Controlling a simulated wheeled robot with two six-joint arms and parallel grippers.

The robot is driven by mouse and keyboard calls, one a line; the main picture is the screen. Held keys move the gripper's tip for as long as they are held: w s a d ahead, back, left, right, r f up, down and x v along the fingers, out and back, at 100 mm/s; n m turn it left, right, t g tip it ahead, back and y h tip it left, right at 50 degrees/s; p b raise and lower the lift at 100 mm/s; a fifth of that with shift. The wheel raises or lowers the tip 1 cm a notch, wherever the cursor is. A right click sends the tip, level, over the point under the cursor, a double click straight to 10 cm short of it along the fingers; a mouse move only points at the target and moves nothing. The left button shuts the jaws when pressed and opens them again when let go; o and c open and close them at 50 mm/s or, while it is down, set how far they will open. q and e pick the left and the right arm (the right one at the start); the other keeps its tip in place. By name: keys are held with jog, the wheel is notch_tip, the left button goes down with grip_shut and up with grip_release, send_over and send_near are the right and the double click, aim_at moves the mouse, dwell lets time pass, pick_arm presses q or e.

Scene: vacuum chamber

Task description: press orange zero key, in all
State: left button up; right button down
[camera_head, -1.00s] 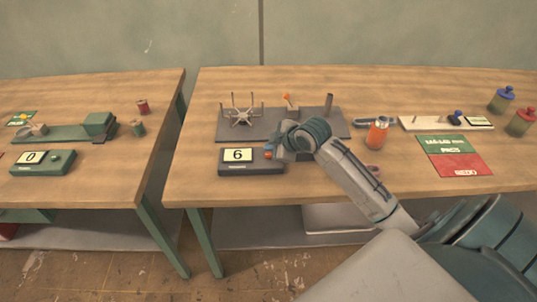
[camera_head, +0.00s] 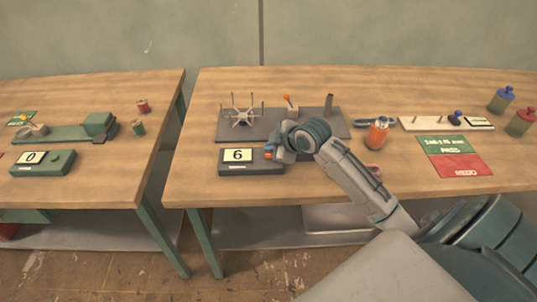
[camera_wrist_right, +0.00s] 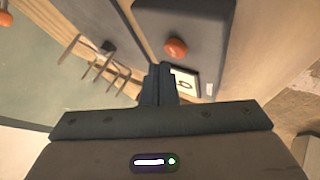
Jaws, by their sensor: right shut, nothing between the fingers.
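A dark counter box (camera_head: 251,169) with a pale display reading 6 (camera_head: 238,155) sits near the front edge of the right-hand table. Its round orange key (camera_wrist_right: 176,47) shows in the right wrist view, just beyond my fingertips. In the head view my right gripper (camera_head: 273,151) is at the box's right end and largely covers the key. My right gripper (camera_wrist_right: 159,72) is shut and empty. I cannot tell whether the fingertips touch the key or the box. My left gripper is not in view.
Behind the box is a dark tray (camera_head: 230,133) with a spoked stand (camera_head: 242,116). An orange jar (camera_head: 376,134) and a green and red card (camera_head: 455,156) are to the right. A green counter reading 0 (camera_head: 43,162) is on the left-hand table.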

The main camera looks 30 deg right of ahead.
jog(key=shift+f, duration=0.15)
dwell(0.4)
jog(key=shift+f, duration=0.25)
jog(key=shift+f, duration=0.45)
dwell(0.8)
jog(key=shift+r+p, duration=0.9)
jog(key=shift+p, duration=0.1)
notch_tip(320, 180, up, 5)
jog(key=p, duration=0.5)
dwell(0.5)
